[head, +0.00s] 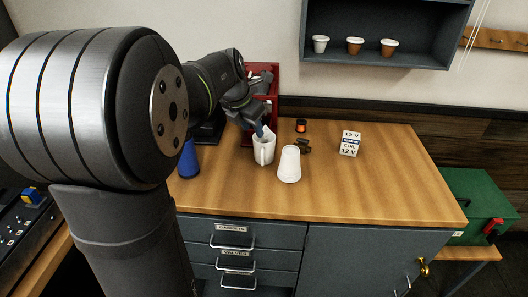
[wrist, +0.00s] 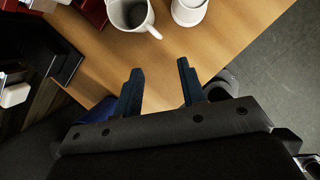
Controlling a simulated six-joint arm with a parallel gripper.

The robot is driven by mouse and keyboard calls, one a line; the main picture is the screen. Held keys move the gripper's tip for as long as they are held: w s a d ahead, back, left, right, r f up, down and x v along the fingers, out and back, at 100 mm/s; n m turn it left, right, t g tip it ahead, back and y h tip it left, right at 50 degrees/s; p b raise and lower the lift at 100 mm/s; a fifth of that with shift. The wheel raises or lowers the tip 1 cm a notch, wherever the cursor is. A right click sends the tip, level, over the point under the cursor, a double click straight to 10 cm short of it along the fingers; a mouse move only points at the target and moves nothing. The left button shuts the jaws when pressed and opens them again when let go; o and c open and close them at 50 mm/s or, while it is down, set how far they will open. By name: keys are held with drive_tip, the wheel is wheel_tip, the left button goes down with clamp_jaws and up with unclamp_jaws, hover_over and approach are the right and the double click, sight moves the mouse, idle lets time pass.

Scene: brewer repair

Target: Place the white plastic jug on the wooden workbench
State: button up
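A white jug (head: 263,150) with a handle stands upright on the wooden workbench (head: 365,185). In the wrist view the jug (wrist: 140,22) is at the top edge, partly cut off, with its open mouth showing. My gripper (head: 259,130) appears at the jug's rim in the head view; whether it touches is not clear. In the wrist view the blue-tipped fingers of my gripper (wrist: 160,68) are spread, with only bench surface between them, and the jug lies beyond them.
A white tapered cup (head: 289,165) stands just right of the jug. A blue object (head: 188,160) is to the left. A small orange-and-black item (head: 301,126) and a 12 V coil box (head: 350,144) stand behind and right. A red rack (head: 265,80) is behind. The bench's right side is clear.

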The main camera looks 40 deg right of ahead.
sight(262, 158)
drive_tip(key=x, duration=1)
drive_tip(key=a+x, duration=0.1)
drive_tip(key=x, duration=0.5)
drive_tip(key=shift+w+f, duration=0.15)
drive_tip(key=shift+f, duration=0.05)
drive_tip(key=shift+d+f, duration=0.25)
drive_tip(key=shift+f, duration=0.2)
drive_tip(key=shift+c, duration=0.5)
clamp_jaws()
